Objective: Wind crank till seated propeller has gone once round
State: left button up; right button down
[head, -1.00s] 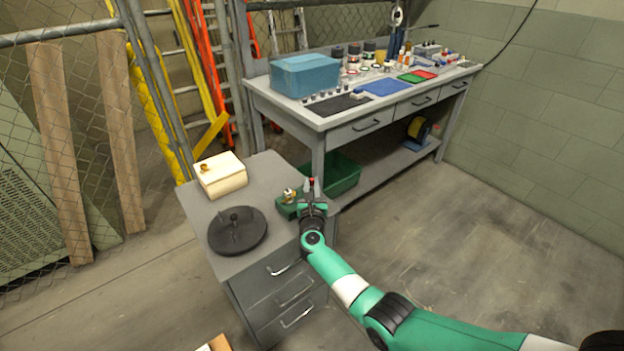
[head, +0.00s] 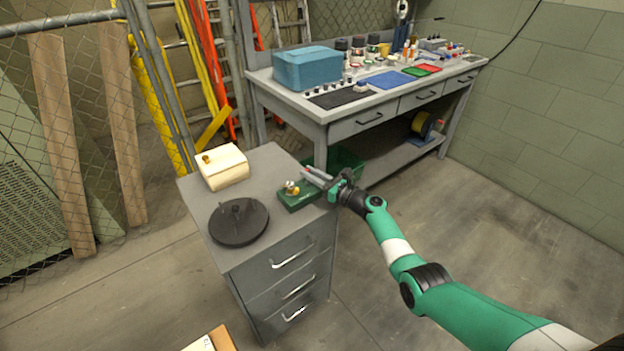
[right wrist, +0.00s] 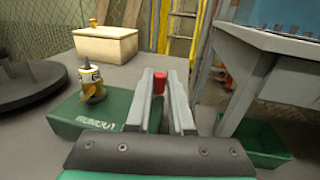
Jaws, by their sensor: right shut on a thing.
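A green box (head: 299,196) with white lettering on its front sits at the right edge of the grey cabinet top. A small brass propeller with a grey cone (right wrist: 90,80) sits upright on the box; it also shows in the head view (head: 291,188). My right gripper (head: 311,174) comes in from the right, just behind the box's right end. In the right wrist view its fingers (right wrist: 162,82) are shut on the crank's red knob (right wrist: 158,84). The rest of the crank is hidden by the fingers. My left gripper is not in view.
A dark round disc stand (head: 238,230) and a cream box (head: 222,170) stand on the cabinet top (head: 258,172). A green bin (head: 347,162) sits below the workbench (head: 318,112). The floor to the right is clear.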

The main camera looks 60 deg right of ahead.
jog(key=shift+f+n+y+b, duration=0.15)
jog(key=shift+n+y+b, duration=0.4)
jog(key=shift+y, duration=0.15)
jog(key=c, duration=1.1)
grip_release()
jog(key=shift+w, duration=0.1)
